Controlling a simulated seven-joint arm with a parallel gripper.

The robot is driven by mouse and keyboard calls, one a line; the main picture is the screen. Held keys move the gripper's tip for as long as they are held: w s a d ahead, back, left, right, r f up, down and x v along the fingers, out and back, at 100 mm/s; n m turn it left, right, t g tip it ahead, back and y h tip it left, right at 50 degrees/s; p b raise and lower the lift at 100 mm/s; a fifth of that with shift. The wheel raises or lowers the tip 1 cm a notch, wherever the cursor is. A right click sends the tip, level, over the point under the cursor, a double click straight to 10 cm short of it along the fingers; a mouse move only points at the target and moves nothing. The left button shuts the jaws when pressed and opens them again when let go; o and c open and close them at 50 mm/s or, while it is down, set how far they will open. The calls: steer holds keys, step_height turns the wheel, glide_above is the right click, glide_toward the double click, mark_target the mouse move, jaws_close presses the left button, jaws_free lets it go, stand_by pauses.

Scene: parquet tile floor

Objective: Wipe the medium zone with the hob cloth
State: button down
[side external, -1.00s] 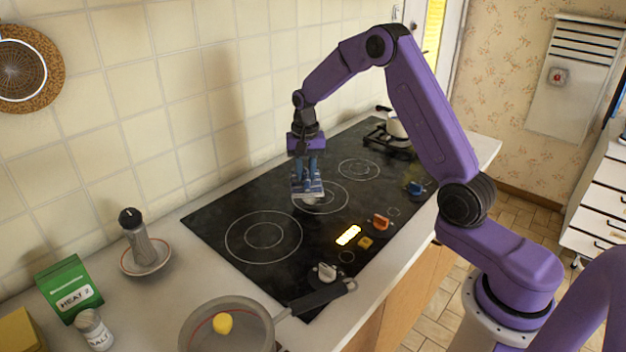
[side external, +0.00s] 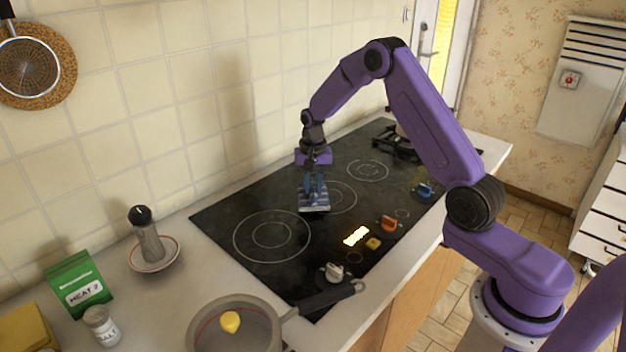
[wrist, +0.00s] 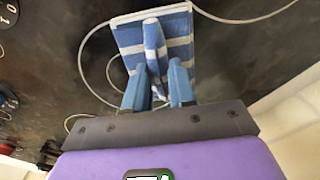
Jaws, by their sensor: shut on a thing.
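My gripper (side external: 315,184) is shut on the hob cloth (side external: 313,203), a blue-and-white striped pad with a raised grip. In the wrist view, the blue fingers (wrist: 157,92) pinch that grip, and the cloth (wrist: 128,35) lies flat beyond them. The cloth covers the left part of the medium zone (side external: 356,199), the middle ring on the black hob (side external: 215,218). It is low over the glass; I cannot tell for sure whether it touches. The glass under it is hidden.
The large ring (side external: 272,236) is clear at the left. A frying pan (side external: 200,335) with a yellow piece has its handle over the hob's front corner. Knobs (side external: 389,223) and a lit display (side external: 356,236) line the front.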

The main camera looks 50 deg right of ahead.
steer(key=shift+f, duration=0.85)
steer(key=shift+d+r, duration=0.15)
steer(key=shift+d, duration=1.85)
steer(key=shift+a+f, duration=0.2)
steer(key=shift+a, duration=1.8)
steer(key=shift+r, duration=3.6)
